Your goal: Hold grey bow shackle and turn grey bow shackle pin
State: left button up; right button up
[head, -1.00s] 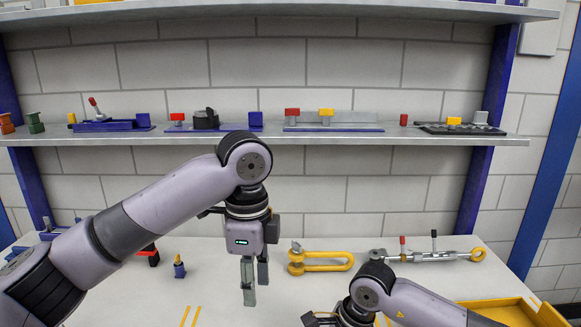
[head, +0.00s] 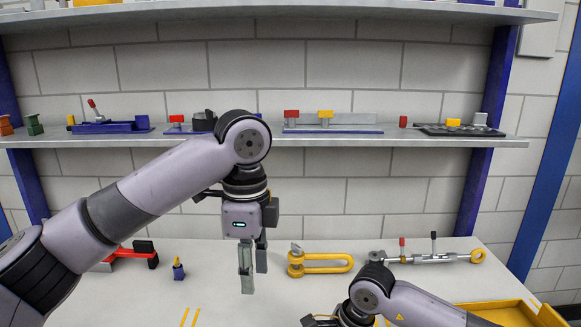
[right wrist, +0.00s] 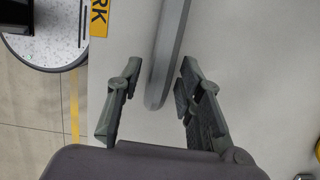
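I cannot make out a grey bow shackle with certainty in either view. A yellow shackle (head: 328,268) with a grey pin end lies on the bench in the head view, right of my left gripper. My left gripper (head: 254,281) points down over the bench. Its fingers are apart with nothing between them. My right gripper (right wrist: 159,68) is open in the right wrist view. A long grey rounded bar (right wrist: 168,55) shows between and beyond its fingers; I cannot tell whether they touch it. In the head view the right fingers are mostly cut off at the bottom.
A grey turnbuckle (head: 430,257) with a yellow eye lies at the back right. A yellow tray (head: 510,312) is at the front right. A red-handled tool (head: 130,253) and a small blue item (head: 178,268) lie at the left. A loaded shelf (head: 350,141) runs behind.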

jog(key=shift+o, duration=0.5)
jog(key=a+p+v, duration=0.2)
jog(key=p+v, duration=0.2)
jog(key=v, duration=1.5)
jog(key=shift+r, duration=0.7)
